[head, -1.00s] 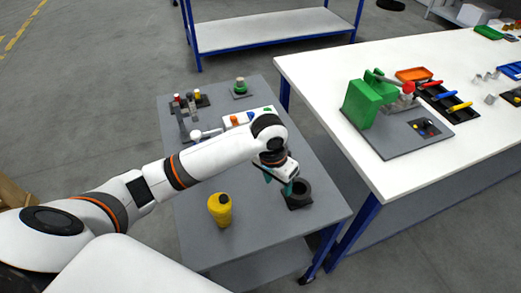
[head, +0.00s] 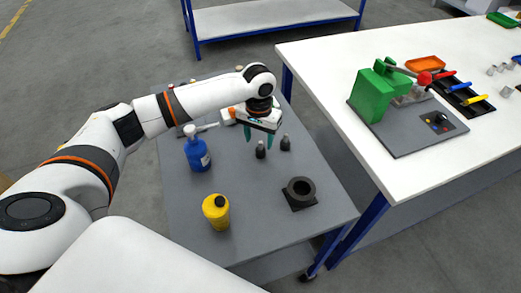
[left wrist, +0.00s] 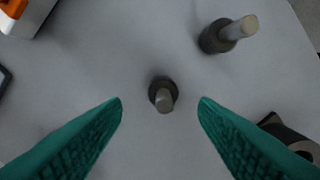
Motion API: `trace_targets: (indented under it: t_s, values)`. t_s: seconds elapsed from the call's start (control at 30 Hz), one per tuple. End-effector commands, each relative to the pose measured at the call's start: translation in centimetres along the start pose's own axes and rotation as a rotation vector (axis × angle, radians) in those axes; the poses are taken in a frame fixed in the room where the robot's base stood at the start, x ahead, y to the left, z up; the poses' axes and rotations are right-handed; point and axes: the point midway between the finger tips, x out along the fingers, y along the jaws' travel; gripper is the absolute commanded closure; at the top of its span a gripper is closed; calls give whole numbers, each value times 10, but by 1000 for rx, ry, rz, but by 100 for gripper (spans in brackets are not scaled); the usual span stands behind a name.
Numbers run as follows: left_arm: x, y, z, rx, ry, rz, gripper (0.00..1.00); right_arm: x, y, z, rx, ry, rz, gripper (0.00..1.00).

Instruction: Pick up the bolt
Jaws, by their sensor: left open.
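Two dark bolts with grey tips stand upright on the grey table (head: 240,215). The left bolt (head: 261,150) in the head view is close to my left gripper (head: 261,138). The other bolt (head: 286,143) stands to its right. In the left wrist view, one bolt (left wrist: 162,95) is centred ahead of and between the two green fingertips (left wrist: 160,102). The second bolt (left wrist: 228,34) is at the upper right, outside the fingers. My left gripper is open and empty, pointing down above the table. My right gripper is not in view.
A yellow bottle (head: 216,212) and a blue bottle (head: 196,149) stand on the left. A white workbench (head: 440,135) carries a green press (head: 373,95). The front middle of the grey table is clear.

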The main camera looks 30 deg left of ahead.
Motion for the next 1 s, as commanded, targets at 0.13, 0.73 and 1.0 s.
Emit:
trace_targets:
  t_s: [0.13, 0.73, 1.0]
  values:
    - [20, -3, 3, 0, 3, 2, 46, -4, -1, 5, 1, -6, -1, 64]
    - [49, -3, 3, 2, 0, 1, 65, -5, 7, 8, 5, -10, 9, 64]
    - [49, -3, 4, 2, 0, 1, 95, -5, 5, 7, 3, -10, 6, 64]
